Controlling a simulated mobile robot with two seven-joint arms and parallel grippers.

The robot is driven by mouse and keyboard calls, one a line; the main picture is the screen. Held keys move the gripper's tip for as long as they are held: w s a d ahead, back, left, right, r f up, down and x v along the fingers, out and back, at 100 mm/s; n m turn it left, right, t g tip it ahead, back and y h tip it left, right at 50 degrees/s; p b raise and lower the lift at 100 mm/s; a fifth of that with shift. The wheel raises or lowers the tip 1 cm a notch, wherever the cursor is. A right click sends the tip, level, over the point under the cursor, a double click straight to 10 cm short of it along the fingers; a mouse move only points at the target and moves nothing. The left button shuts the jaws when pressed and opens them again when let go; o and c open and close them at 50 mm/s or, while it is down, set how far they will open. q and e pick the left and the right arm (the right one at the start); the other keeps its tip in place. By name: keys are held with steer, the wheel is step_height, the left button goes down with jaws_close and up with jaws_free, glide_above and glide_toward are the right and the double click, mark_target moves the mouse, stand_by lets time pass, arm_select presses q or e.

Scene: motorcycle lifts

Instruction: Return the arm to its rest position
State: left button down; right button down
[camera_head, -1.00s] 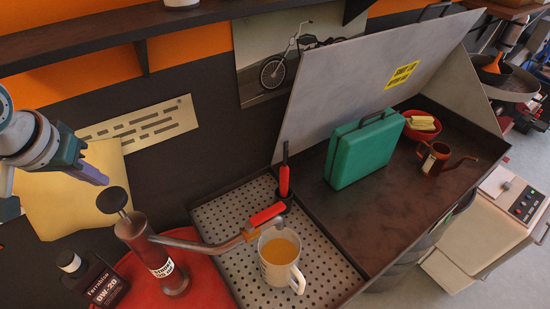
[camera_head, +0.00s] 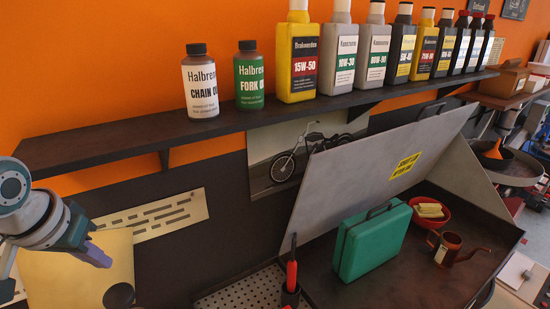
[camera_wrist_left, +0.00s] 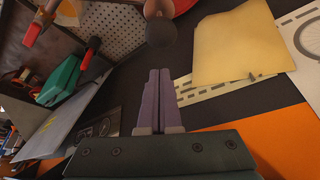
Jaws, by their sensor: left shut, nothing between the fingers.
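My left gripper (camera_head: 97,257) is at the lower left of the head view, in front of the yellow sheet on the dark wall. Its purple fingers are closed together with nothing between them. They also show closed in the left wrist view (camera_wrist_left: 160,88). The gripper appears apart from everything around it. My right gripper is not in view.
A dark shelf (camera_head: 130,137) with several oil bottles spans the orange wall. A perforated tray (camera_head: 236,290) is at the bottom. The dark knob (camera_wrist_left: 161,32) shows beyond the fingertips.

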arm_select(q)
steer(key=s+d+f+m+g+h, duration=0.1)
steer(key=s+d+f+m, duration=0.15)
steer(key=s+d, duration=0.85)
steer(key=s+r, duration=0.4)
steer(key=s, duration=0.3)
steer(key=s+a+r, duration=0.1)
steer(key=s+r, duration=0.3)
steer(key=s, duration=0.4)
steer(key=shift+a+r+y, duration=0.2)
steer(key=shift+a+y, duration=0.1)
steer(key=shift+y, duration=0.1)
steer(key=shift+s, duration=0.1)
stand_by(1.4)
steer(key=shift+s, duration=0.1)
